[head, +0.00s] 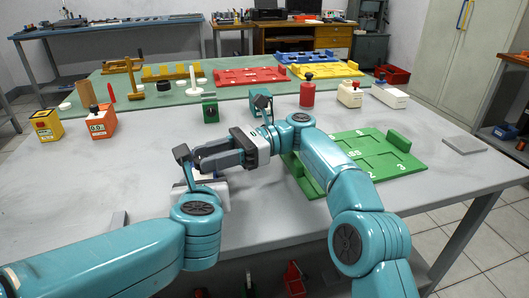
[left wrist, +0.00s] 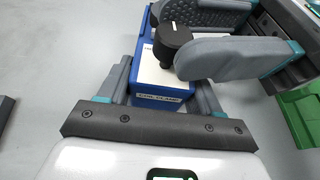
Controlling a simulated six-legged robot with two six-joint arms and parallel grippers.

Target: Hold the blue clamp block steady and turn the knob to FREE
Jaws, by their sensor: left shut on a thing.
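The blue clamp block (left wrist: 150,88) shows in the left wrist view, with a white top face and a printed label on its near side. A black knob (left wrist: 174,42) stands on top; its pointer setting is not readable. My left gripper (head: 192,172) is shut on the block, with a finger on either side. My right gripper (head: 205,158) reaches over from the right. In the left wrist view its two grey fingers (left wrist: 190,36) lie on either side of the knob; I cannot tell whether they press on it. In the head view the grippers mostly hide the block.
A green tray (head: 375,160) with numbered areas lies to the right, under my right arm.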

